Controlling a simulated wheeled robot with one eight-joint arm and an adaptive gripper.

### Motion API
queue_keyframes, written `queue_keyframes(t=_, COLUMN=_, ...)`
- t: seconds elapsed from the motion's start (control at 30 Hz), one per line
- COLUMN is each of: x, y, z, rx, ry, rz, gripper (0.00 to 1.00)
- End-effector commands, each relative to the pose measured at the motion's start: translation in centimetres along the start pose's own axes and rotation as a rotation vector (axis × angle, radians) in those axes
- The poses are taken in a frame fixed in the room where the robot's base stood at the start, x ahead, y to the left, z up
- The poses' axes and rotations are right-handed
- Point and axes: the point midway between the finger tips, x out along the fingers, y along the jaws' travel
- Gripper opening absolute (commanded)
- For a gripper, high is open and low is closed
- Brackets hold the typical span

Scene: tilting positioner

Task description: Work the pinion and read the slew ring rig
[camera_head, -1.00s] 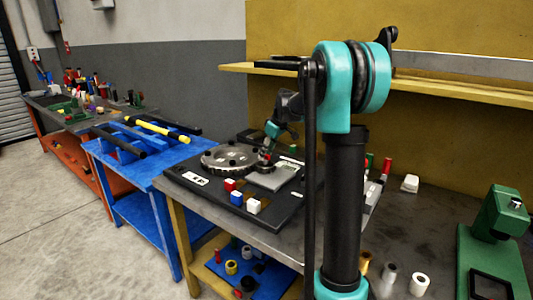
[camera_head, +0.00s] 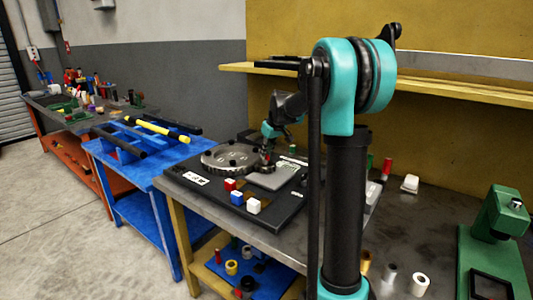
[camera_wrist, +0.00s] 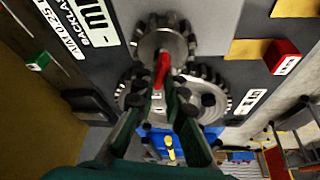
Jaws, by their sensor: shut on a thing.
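The black rig base (camera_head: 288,206) stands on a steel-topped bench. A large toothed slew ring (camera_head: 222,160) lies flat on it; its teeth also show in the wrist view (camera_wrist: 219,97). The smaller toothed pinion (camera_wrist: 148,42) sits beside the ring, their teeth close together. A red handle (camera_wrist: 161,68) stands over the pinion. My gripper (camera_wrist: 161,88) is shut on the red handle; its fingers hide part of the ring. In the head view my gripper (camera_head: 267,152) is down at the pinion, which it mostly hides. A label partly reading "BACKLASH" (camera_wrist: 70,25) lies beside the pinion.
Red (camera_head: 229,184), blue (camera_head: 237,197) and white (camera_head: 253,207) blocks sit along the base's front. A green device (camera_head: 495,225) stands at the far right. A blue table (camera_head: 160,178) adjoins on the left.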

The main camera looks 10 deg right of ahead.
Motion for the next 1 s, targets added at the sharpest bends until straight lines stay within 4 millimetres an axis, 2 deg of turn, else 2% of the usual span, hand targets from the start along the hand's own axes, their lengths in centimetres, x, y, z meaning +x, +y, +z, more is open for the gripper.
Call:
queue_keyframes(t=0.13, x=-0.01, y=-0.06, z=0.05, rx=0.060, ry=0.000, rz=0.025, gripper=0.00)
queue_keyframes(t=0.47, x=-0.01, y=-0.04, z=0.05, rx=0.073, ry=0.000, rz=0.030, gripper=0.00)
queue_keyframes(t=0.5, x=-0.01, y=-0.04, z=0.05, rx=0.073, ry=0.000, rz=0.030, gripper=0.13)
queue_keyframes(t=0.67, x=-0.01, y=-0.04, z=0.03, rx=0.072, ry=0.000, rz=0.029, gripper=0.32)
queue_keyframes(t=1.0, x=-0.33, y=-0.05, z=0.00, rx=0.072, ry=0.001, rz=0.029, gripper=0.32)
